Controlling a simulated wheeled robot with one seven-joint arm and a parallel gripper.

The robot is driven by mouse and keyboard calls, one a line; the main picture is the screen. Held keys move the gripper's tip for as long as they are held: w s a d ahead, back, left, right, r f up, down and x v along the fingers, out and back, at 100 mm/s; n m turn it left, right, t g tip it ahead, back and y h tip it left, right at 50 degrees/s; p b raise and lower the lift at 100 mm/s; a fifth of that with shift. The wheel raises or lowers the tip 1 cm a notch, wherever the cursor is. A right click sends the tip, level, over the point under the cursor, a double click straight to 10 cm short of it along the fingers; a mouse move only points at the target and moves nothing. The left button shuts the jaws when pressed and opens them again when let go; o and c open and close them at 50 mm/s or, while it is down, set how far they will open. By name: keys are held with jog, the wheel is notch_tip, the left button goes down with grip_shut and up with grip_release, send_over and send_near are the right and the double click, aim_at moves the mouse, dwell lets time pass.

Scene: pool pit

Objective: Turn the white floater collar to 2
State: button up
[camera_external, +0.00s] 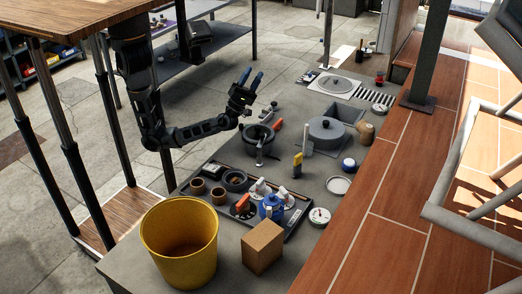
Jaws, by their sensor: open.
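My gripper (252,77) is raised above the far left part of the grey worktop, its two bluish fingertips pointing up and apart, with nothing between them. I cannot tell which is the white floater, and no collar numbers are readable. My gripper is well away from both.
A dark tray (293,221) holds brown cups, a blue pot and white-topped pieces. A yellow bucket (180,240) and cardboard box (262,247) stand in front. A dark pot (258,139) and grey lidded drum (326,132) stand behind. A dark post (428,55) rises at right.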

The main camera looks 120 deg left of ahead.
jog(key=w+a+f+n+g+h, duration=0.2)
jog(key=w+a+n+g, duration=0.15)
jog(key=n+g, duration=0.75)
jog(key=w+a+f+n+g+h, duration=0.25)
jog(key=a+n+g, duration=0.25)
jog(key=n+g, duration=0.6)
jog(key=n+t+h+b, duration=0.4)
jog(key=n+t+h, duration=0.15)
jog(key=h, duration=1.45)
send_over(269, 207)
jog(key=shift+m, duration=0.25)
notch_tip(269, 207, down, 8)
jog(key=shift+d+r, duration=0.1)
jog(key=shift+r, duration=0.05)
jog(key=shift+f+p, duration=0.75)
jog(key=shift+f, duration=3.1)
